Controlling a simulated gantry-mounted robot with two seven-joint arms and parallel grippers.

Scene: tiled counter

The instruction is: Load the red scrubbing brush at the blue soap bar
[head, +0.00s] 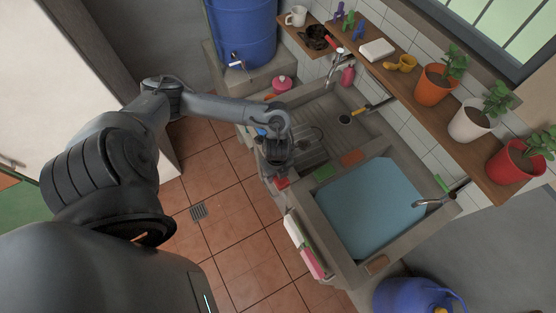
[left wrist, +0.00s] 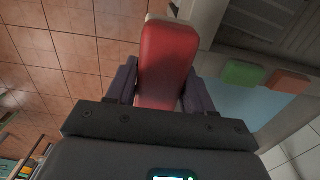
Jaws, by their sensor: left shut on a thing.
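My left gripper (head: 279,176) is shut on the red scrubbing brush (left wrist: 168,55). In the left wrist view the brush's red body sits between the two dark fingers of the gripper (left wrist: 160,90), with a pale end at the top. In the head view only a small red part of the brush (head: 282,184) shows below the gripper, beside the sink's left edge. A green bar (head: 324,173) and an orange-brown bar (head: 352,158) lie on the ledge between drainboard and basin. My right gripper is not in view.
The basin (head: 370,205) holds blue water. Cloths (head: 305,245) hang on its front wall. A brown bar (head: 376,265) lies on the basin's near rim. A ribbed drainboard (head: 325,125) lies behind. Taps and a shelf (head: 430,105) with potted plants line the wall.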

